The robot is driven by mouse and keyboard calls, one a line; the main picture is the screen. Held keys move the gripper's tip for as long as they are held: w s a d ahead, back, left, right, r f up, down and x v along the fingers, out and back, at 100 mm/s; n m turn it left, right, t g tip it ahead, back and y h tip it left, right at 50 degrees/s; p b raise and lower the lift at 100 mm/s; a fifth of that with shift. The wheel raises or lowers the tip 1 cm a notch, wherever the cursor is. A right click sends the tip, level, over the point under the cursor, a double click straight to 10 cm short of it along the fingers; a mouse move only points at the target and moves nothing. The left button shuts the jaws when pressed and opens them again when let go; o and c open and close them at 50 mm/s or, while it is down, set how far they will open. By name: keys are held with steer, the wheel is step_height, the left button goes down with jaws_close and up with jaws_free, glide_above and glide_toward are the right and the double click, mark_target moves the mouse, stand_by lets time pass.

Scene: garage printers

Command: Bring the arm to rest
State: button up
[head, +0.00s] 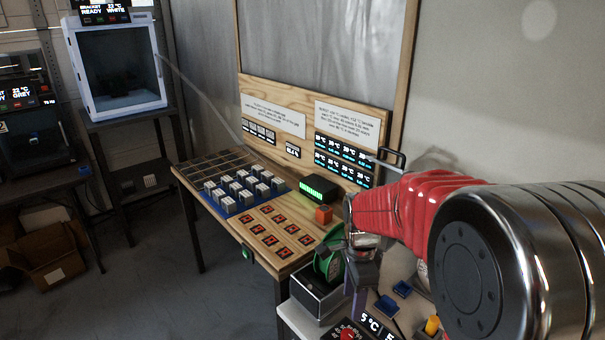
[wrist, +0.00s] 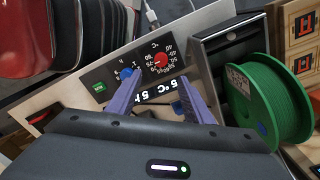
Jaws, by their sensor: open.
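My arm, with a red ribbed sleeve and polished metal joints, reaches in from the right of the head view. My gripper (head: 360,285) hangs at its end, over the front corner by the green spool. In the wrist view, the two purple fingers of my gripper (wrist: 157,98) are apart with nothing between them. Beyond them is a control panel (wrist: 110,67) with a blue knob, a red knob and a lit display reading 5 °C and 5 h. I cannot tell how far the fingertips are from the panel.
A white-framed printer (head: 115,62) stands back left.

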steer(key=s+r+n+t, duration=0.5)
steer(key=s+r+n, duration=0.9)
steer(key=s+n, duration=0.3)
steer(key=shift+s+a+t, duration=0.3)
steer(key=shift+s+a, duration=0.05)
steer(key=shift+s, duration=0.45)
steer(key=shift+c, duration=0.4)
stand_by(1.4)
